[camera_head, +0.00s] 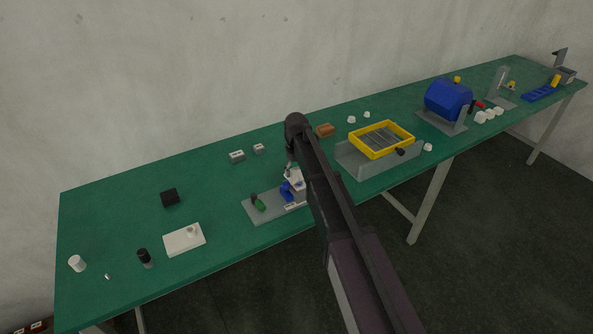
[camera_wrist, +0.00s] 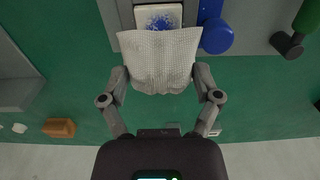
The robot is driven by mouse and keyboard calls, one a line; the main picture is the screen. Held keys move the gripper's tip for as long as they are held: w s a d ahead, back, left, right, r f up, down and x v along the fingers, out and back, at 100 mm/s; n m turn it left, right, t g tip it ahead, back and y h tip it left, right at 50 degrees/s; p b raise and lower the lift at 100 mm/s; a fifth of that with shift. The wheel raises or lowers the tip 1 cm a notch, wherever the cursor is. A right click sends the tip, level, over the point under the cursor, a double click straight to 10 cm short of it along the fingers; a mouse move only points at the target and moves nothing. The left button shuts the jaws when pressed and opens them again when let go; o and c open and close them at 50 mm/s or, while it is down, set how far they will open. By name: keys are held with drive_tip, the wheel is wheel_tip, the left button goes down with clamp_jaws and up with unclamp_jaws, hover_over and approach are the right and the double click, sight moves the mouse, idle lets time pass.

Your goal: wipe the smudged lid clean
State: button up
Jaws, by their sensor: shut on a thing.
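My gripper (camera_wrist: 160,78) is shut on a white woven cloth (camera_wrist: 160,52), its fingers on either side of it. The smudged lid (camera_wrist: 158,16), a pale square with a blue speckled smudge, lies just beyond the cloth in the wrist view. The cloth's far edge overlaps the lid's near edge; I cannot tell whether they touch. In the head view my arm reaches over the pad printer's grey base (camera_head: 262,211) and hides part of it, and the lid is not clear there.
A blue round part (camera_wrist: 216,37) sits right of the lid, and a green part with a dark knob (camera_wrist: 288,44) farther right. A yellow-framed tray (camera_head: 381,139) stands right of my arm. A white block (camera_head: 184,240) lies left of the printer. Green table between them is bare.

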sight(300, 177)
drive_tip(key=shift+f+b, duration=0.95)
drive_tip(key=shift+f, duration=0.05)
idle(0.8)
drive_tip(key=shift+s+d, duration=0.35)
drive_tip(key=shift+s, duration=0.2)
drive_tip(key=shift+s+d, duration=0.35)
drive_tip(key=shift+s, duration=0.2)
drive_tip(key=shift+s+d+r, duration=0.1)
drive_tip(key=shift+s+d, duration=0.2)
drive_tip(key=shift+s, duration=0.35)
drive_tip(key=shift+d, duration=0.1)
drive_tip(key=shift+w, duration=0.15)
